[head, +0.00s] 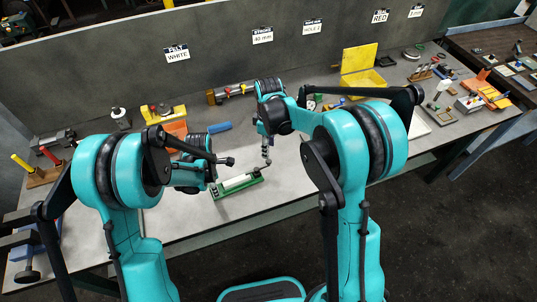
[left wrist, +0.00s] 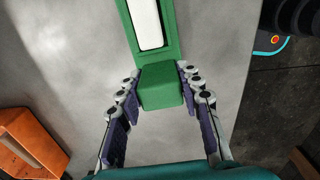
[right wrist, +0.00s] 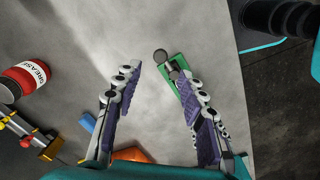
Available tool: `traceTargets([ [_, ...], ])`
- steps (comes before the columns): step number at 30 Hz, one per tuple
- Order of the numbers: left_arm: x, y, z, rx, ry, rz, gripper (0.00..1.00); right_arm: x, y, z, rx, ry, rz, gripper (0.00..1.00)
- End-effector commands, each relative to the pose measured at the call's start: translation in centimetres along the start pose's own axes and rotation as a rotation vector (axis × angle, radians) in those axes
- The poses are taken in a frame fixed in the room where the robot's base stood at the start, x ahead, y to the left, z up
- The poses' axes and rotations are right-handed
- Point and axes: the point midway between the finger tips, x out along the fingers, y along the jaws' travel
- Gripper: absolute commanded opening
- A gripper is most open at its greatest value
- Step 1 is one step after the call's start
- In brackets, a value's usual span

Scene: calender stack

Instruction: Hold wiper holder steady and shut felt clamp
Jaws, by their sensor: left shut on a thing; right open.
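The green wiper holder (head: 225,192) with a white felt strip (head: 238,181) lies on the bench near its front edge. In the left wrist view, my left gripper (left wrist: 157,76) is shut on the green end block (left wrist: 160,88) of the holder (left wrist: 170,30). My right gripper (head: 266,161) is above the holder's other end. In the right wrist view, my right gripper (right wrist: 154,74) is open, with the holder (right wrist: 183,62) partly hidden behind one finger. A round grey metal part (right wrist: 161,56), perhaps the felt clamp, shows there between the fingers; whether it is open is unclear.
A blue bar (head: 219,127) and orange boxes lie behind my left arm. A red grease can (right wrist: 27,77) shows in the right wrist view. A yellow open box (head: 362,80) stands at the back. The bench front edge is close to the holder.

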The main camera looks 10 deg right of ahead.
Motion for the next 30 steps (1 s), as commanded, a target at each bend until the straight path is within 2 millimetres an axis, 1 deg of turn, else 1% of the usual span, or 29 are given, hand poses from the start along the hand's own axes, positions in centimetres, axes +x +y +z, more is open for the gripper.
traceTargets([
  [1,0.0,0.0,0.0,0.000,0.000,0.000,0.00,-1.1,0.0,0.0,0.000,0.000,0.000,0.41],
  [3,0.0,0.0,0.0,0.000,0.000,0.000,0.00,-2.4,0.0,0.0,0.000,0.000,0.000,0.41],
  [6,0.0,0.0,0.0,0.000,0.000,0.000,0.00,-3.8,0.0,0.0,0.000,0.000,0.000,0.41],
  [9,0.0,0.0,0.0,0.000,0.000,0.000,0.00,-4.7,0.0,0.0,0.000,0.000,0.000,0.41],
  [13,0.0,0.0,0.0,0.000,0.000,0.000,0.00,-5.1,0.0,0.0,-0.001,0.000,0.000,0.41],
  [22,0.0,0.0,0.0,0.000,0.000,0.000,0.00,-5.1,0.0,0.0,0.000,0.000,0.000,0.41],
  [23,0.0,0.0,0.0,0.000,0.000,0.000,0.41,-5.1,0.0,0.0,0.000,0.000,0.000,0.41],
  [24,0.0,0.0,0.0,0.000,0.000,0.000,0.51,-5.1,0.0,0.0,0.000,0.000,0.000,0.41],
  [25,0.0,0.0,0.0,0.000,0.000,0.000,0.59,-5.1,0.0,0.0,0.000,0.000,0.000,0.41],
  [30,0.0,0.0,0.0,0.000,0.000,0.000,0.60,-5.1,0.0,0.0,0.000,0.000,0.000,0.41],
])
